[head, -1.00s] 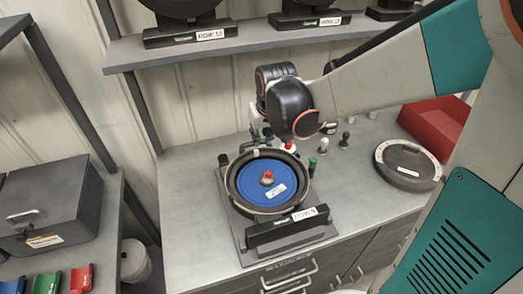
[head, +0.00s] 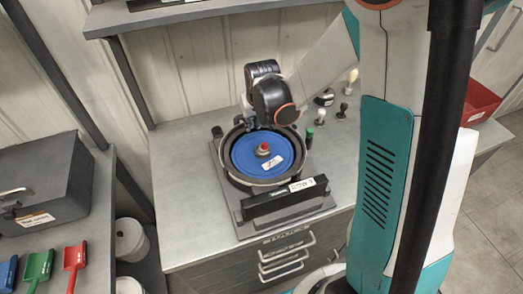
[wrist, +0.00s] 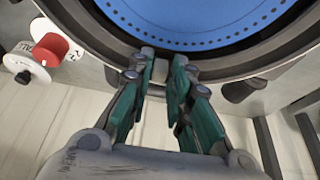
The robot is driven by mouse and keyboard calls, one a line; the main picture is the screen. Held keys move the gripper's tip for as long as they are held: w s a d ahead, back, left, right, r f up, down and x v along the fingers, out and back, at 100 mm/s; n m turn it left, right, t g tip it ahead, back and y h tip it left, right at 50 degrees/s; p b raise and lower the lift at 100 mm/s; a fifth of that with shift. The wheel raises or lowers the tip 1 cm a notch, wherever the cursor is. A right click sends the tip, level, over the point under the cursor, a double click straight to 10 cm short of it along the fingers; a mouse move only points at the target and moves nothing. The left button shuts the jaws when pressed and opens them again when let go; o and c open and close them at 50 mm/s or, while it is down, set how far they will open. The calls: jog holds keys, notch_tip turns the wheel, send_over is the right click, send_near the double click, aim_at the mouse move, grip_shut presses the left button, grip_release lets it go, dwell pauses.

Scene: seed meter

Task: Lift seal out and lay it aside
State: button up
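The seed meter stands on the bench, its dark round housing (head: 229,178) holding a blue disc (head: 246,157) with a red-topped knob (head: 263,149) at its centre. The disc also shows in the wrist view (wrist: 195,15), with dark and grey rings around it. I cannot tell for sure which ring is the seal. My gripper (head: 250,124) is at the far rim of the meter. In the wrist view, my gripper's fingertips (wrist: 164,56) stand either side of a small grey tab (wrist: 161,71) at the rim. Whether they press on it is unclear.
A labelled dark bar (head: 285,201) fronts the meter. Small knobbed parts, one green-topped (head: 309,137), stand to its right. A grey box (head: 42,180) and coloured scoops (head: 75,258) are at left. A red bin (head: 480,102) is at right. The bench left of the meter (head: 178,190) is clear.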

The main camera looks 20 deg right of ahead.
jog(key=shift+f, duration=0.2)
grip_shut()
notch_tip(320, 180, up, 20)
jog(key=p, duration=0.5)
dwell(0.5)
